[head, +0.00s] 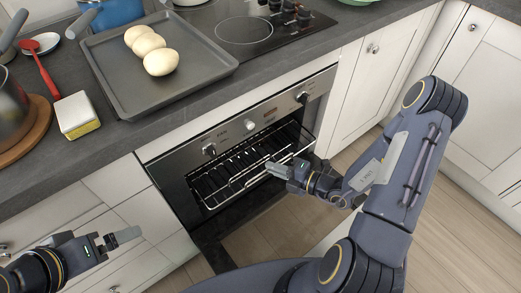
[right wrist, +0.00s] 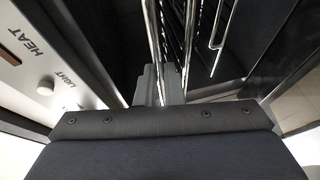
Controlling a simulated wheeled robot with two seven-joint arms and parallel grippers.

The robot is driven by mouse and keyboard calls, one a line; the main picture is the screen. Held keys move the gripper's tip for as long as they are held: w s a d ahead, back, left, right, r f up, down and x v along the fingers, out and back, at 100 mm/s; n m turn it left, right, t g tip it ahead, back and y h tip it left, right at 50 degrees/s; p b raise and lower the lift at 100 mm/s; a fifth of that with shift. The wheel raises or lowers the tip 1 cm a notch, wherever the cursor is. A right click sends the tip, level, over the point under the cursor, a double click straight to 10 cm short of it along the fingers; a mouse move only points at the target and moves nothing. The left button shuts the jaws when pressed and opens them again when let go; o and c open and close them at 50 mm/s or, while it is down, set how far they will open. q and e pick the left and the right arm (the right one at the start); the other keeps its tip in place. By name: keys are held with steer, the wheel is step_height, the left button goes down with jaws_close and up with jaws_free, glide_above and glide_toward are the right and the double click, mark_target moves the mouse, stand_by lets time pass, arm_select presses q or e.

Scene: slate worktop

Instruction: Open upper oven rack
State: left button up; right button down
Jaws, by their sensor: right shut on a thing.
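The oven (head: 250,125) has its door (head: 215,245) lowered open, so its cavity shows. The wire upper oven rack (head: 232,163) sits inside, with bright bars across the opening. My right gripper (head: 277,169) is at the right part of the rack's front and is shut on a rack bar. In the right wrist view, bright rack wires (right wrist: 188,45) run up from the gripper's fingers (right wrist: 158,85); the exact contact is partly hidden. My left gripper (head: 122,238) is at the lower left, in front of the cabinets, away from the oven; its jaw gap is unclear.
A baking tray (head: 195,80) with three round pale items (head: 158,61) is on the worktop above the oven. A sponge (head: 77,115), a red spoon (head: 45,70) and a pot (head: 10,105) are at the left. White cabinets flank the oven. Open floor (head: 440,225) is at the right.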

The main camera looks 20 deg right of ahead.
steer(key=s+d, duration=0.2)
steer(key=s, duration=0.4)
steer(key=s+d+p, duration=0.1)
steer(key=s+d, duration=0.1)
steer(key=s, duration=0.5)
steer(key=shift+d, duration=0.35)
steer(key=shift+s, duration=0.1)
steer(key=c, duration=1.8)
jaws_free()
steer(key=p+v, duration=0.1)
steer(key=v, duration=0.6)
steer(key=shift+s+d+r+p, duration=0.15)
steer(key=shift+s+d+p, duration=0.1)
steer(key=shift+d+p, duration=0.05)
